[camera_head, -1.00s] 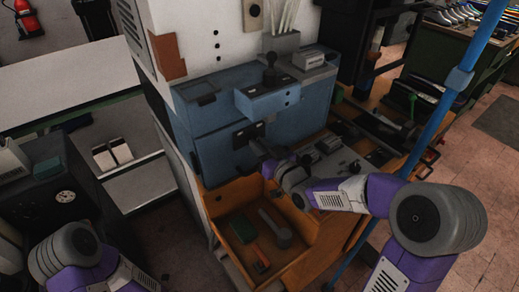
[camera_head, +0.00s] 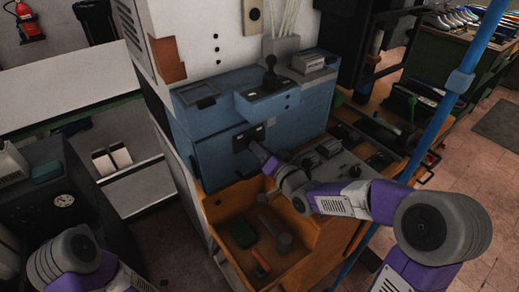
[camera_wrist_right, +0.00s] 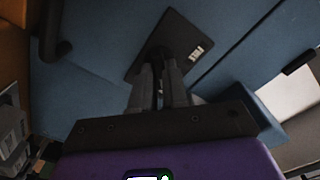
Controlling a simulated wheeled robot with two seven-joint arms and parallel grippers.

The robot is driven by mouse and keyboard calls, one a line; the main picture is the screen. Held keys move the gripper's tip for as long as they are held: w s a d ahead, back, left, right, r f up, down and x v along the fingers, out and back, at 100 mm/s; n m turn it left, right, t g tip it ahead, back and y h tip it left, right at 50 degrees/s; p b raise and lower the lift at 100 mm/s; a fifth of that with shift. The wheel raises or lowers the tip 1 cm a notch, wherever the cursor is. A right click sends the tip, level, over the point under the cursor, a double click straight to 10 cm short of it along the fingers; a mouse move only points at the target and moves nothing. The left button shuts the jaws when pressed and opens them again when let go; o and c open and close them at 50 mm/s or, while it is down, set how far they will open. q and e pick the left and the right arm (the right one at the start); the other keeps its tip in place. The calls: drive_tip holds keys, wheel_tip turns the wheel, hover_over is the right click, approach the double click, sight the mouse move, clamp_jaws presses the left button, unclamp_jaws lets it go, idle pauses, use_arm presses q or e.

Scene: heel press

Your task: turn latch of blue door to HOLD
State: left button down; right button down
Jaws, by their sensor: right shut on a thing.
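The blue door (camera_head: 215,160) is on the front of the blue press housing, at the middle of the head view. My right gripper (camera_head: 255,148) reaches the plate from the lower right. In the right wrist view its fingers (camera_wrist_right: 160,70) are close together on the dark latch knob (camera_wrist_right: 158,56), which they mostly hide. The latch's setting cannot be read. My left gripper is out of view.
An orange tray (camera_head: 285,268) with a few tools lies below the door. A control box with a black joystick (camera_head: 270,72) juts out above the latch. A grey control panel (camera_head: 335,160) is on the right. A blue pole (camera_head: 450,100) stands further right.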

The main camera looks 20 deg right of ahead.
idle(0.5)
drive_tip(key=c, duration=1.1)
unclamp_jaws()
drive_tip(key=shift+c, duration=0.2)
drive_tip(key=p+v, duration=0.1)
drive_tip(key=v, duration=0.6)
drive_tip(key=shift+s, duration=0.25)
